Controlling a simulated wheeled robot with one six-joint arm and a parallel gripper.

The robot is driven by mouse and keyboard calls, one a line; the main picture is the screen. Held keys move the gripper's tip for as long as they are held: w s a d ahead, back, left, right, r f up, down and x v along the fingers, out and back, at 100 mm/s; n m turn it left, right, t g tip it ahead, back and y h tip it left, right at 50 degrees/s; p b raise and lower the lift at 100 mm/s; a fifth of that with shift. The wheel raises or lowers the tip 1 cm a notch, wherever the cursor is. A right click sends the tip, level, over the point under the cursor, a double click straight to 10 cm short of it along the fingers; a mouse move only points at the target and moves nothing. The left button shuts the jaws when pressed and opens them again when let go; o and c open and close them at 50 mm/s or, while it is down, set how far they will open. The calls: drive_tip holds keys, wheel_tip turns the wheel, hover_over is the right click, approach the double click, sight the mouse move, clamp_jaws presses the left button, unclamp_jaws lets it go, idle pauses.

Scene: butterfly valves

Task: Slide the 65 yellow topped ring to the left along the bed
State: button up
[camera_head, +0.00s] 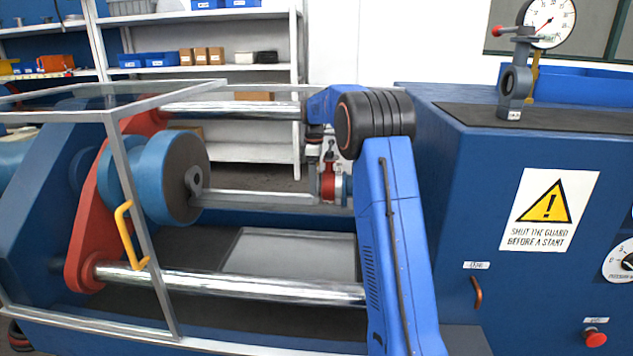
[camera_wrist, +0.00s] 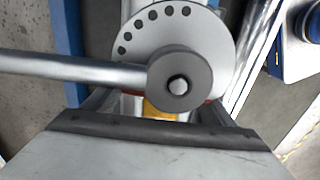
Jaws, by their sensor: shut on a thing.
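In the head view a red ring-shaped valve body (camera_head: 327,186) stands on the pale bed bar (camera_head: 255,198), near its right end and partly behind my arm. In the wrist view a grey disc with several holes (camera_wrist: 210,37) and a grey lever (camera_wrist: 75,68) pointing left top the held valve. A yellow part (camera_wrist: 158,111) shows under the lever hub, with a little red at the disc's edge. My gripper (camera_wrist: 160,115) is shut around the part below the disc; its fingertips are mostly hidden. No size number is readable.
A blue round clamp head (camera_head: 165,178) with a dark face stands left of the bed. Bare bar lies between it and the valve. Polished rods (camera_head: 235,285) run along front and back. A guard frame (camera_head: 140,225) with a yellow handle is at the left; a blue cabinet (camera_head: 540,260) at the right.

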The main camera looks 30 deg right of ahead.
drive_tip(key=shift+w+a, duration=0.35)
drive_tip(key=shift+a, duration=0.15)
drive_tip(key=shift+w+a, duration=0.4)
drive_tip(key=shift+a, duration=0.2)
drive_tip(key=shift+w+a, duration=0.45)
drive_tip(key=shift+a, duration=0.2)
drive_tip(key=shift+w+a, duration=0.4)
drive_tip(key=shift+a, duration=0.2)
drive_tip(key=shift+w+a, duration=0.4)
drive_tip(key=shift+a, duration=0.15)
drive_tip(key=shift+w+a, duration=0.35)
drive_tip(key=shift+a, duration=0.25)
drive_tip(key=shift+w+a, duration=0.3)
drive_tip(key=shift+a, duration=0.1)
drive_tip(key=shift+w+a, duration=0.55)
drive_tip(key=shift+a, duration=0.3)
drive_tip(key=shift+w+a, duration=0.4)
drive_tip(key=shift+a, duration=0.2)
